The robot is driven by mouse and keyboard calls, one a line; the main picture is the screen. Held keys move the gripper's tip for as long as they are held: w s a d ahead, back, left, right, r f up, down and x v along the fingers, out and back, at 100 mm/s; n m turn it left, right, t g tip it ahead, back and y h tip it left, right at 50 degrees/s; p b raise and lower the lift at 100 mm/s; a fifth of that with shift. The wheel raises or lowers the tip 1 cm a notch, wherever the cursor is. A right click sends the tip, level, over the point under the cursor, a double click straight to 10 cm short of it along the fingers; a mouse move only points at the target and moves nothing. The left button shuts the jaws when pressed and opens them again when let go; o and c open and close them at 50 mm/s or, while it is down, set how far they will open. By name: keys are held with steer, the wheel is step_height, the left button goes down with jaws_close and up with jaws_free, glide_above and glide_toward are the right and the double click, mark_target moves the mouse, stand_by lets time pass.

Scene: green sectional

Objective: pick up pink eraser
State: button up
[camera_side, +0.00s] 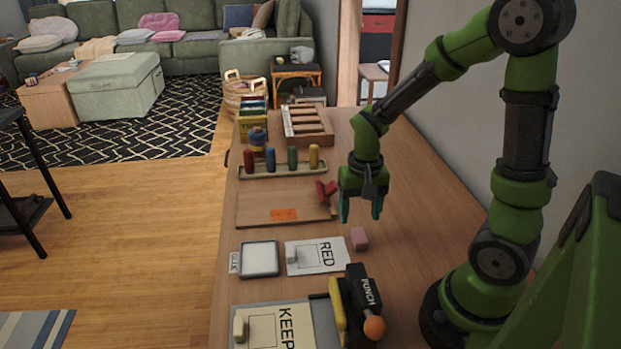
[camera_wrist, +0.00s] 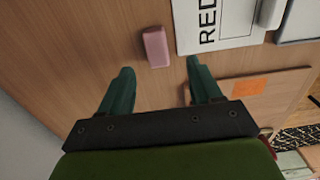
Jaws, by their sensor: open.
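The pink eraser (camera_side: 359,239) is a small block lying on the wooden table, at the right edge of the white card marked RED. It also shows in the wrist view (camera_wrist: 155,46), ahead of my fingertips and between their lines. My gripper (camera_side: 360,217) is open and empty. It hangs above the table, on the far side of the eraser in the side view. In the wrist view my two teal fingers (camera_wrist: 160,66) are spread apart, and the eraser is not between them.
The RED card (camera_side: 317,256) lies left of the eraser. A black hole punch (camera_side: 362,290) stands nearer the camera. A wooden board with an orange patch (camera_side: 284,215) and a red object (camera_side: 326,191) lie at the left. The table right of the eraser is clear.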

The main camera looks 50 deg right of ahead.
mark_target(359, 235)
steer(key=shift+s+f, duration=0.15)
steer(key=shift+f, duration=1.35)
steer(key=shift+s+f, duration=0.1)
steer(key=shift+f, duration=1.4)
steer(key=c, duration=1.1)
steer(key=shift+c, duration=0.2)
step_height(359, 235, up, 10)
